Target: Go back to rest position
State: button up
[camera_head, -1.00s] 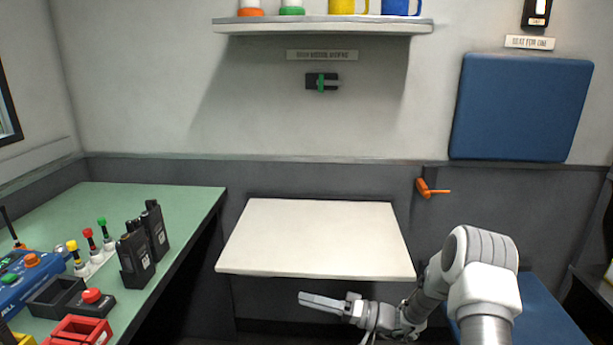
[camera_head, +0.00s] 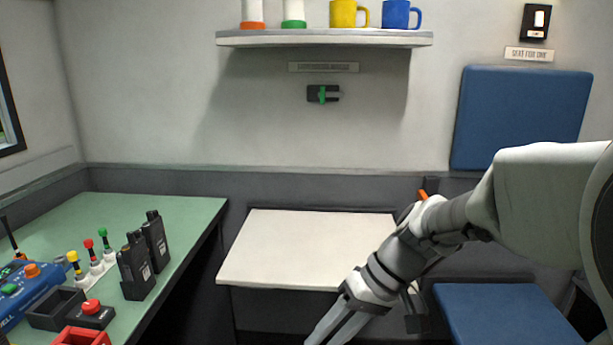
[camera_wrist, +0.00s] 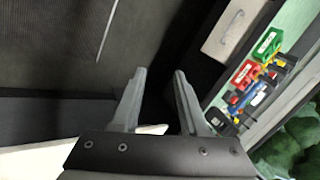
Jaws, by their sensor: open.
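My gripper (camera_head: 338,334) is at the bottom centre of the head view, pointing down and to the left in front of the white fold-down table (camera_head: 305,255). Its fingertips run to the bottom edge of that view. In the wrist view my gripper (camera_wrist: 163,78) shows two grey fingers spread apart with nothing between them. Part of a white surface shows behind the gripper base in the wrist view. My arm comes in from the right of the head view and covers the right end of the table.
The green desk (camera_head: 130,215) at left carries black radios (camera_head: 136,265), coloured-top switches, a blue box and a red tray (camera_head: 82,337). A shelf (camera_head: 325,39) above holds mugs. A blue seat (camera_head: 510,318) lies right, and an orange handle (camera_head: 422,195) is partly hidden. The table top is bare.

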jog(key=s+d+r+m+t+h, duration=0.4)
jog(key=s+d+r+t+h, duration=0.25)
jog(key=s+d, duration=0.35)
notch_tip(320, 180, up, 24)
jog(key=p, duration=2.4)
jog(key=shift+d, duration=0.25)
